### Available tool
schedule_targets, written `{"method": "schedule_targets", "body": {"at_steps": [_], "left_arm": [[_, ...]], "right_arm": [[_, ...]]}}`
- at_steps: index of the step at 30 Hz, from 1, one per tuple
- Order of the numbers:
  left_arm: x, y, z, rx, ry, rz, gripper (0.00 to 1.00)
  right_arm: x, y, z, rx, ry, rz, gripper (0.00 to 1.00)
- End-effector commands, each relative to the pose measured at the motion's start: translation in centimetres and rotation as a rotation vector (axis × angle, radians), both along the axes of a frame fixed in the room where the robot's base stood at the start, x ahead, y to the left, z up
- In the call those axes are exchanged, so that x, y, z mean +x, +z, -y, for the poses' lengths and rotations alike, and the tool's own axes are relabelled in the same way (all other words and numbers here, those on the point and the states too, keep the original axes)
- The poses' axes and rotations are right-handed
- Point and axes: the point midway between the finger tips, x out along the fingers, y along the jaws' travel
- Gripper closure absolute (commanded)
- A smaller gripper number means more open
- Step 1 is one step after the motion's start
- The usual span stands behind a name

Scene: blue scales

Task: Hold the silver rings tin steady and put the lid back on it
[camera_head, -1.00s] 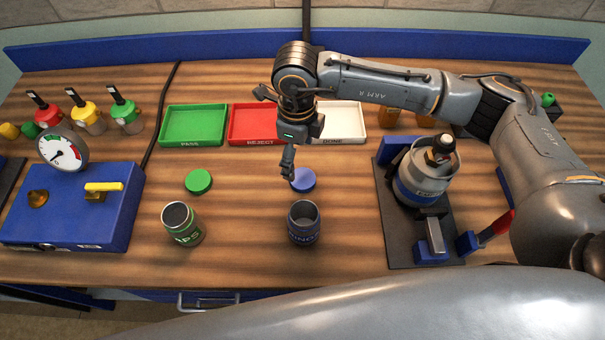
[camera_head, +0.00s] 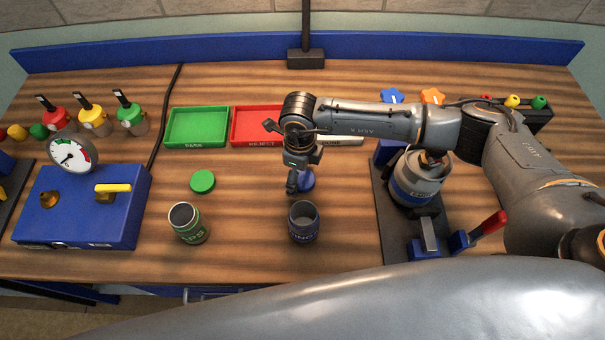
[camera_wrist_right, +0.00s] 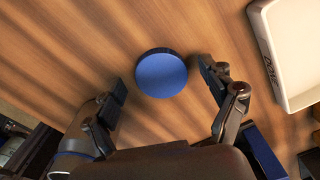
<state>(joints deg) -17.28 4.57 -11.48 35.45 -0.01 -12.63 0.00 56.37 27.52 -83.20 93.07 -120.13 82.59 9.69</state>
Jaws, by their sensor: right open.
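The silver rings tin (camera_head: 303,223), a grey open-topped can with a dark blue lettered band, stands upright on the table in the head view. Its blue round lid (camera_head: 307,181) lies flat on the table just behind it, partly hidden by my right gripper (camera_head: 297,185). In the right wrist view the lid (camera_wrist_right: 161,73) shows whole, between the two spread fingers of my right gripper (camera_wrist_right: 163,80). The fingers are open and apart from the lid on both sides. My left gripper is not in view.
A green-banded tin (camera_head: 188,224) and its green lid (camera_head: 203,181) are to the left. Green (camera_head: 197,143), red (camera_head: 236,142) and white (camera_wrist_right: 268,45) trays stand behind. A blue gauge box (camera_head: 75,226) is at left, a clamp stand (camera_head: 392,235) at right.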

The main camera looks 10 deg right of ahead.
Motion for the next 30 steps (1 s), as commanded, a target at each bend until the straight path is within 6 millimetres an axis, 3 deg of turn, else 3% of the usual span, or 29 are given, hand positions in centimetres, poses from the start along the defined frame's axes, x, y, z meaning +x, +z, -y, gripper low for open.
{"method": "schedule_targets", "body": {"at_steps": [11,18,30], "left_arm": [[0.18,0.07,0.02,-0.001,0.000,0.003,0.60],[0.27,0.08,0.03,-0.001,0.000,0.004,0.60],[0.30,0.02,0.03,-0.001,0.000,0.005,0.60]], "right_arm": [[0.03,-0.40,0.02,-0.001,0.000,0.001,0.16],[0.03,-0.37,0.02,-0.001,0.000,0.001,0.60],[0.05,-0.20,0.01,0.000,0.000,0.001,0.60]]}}
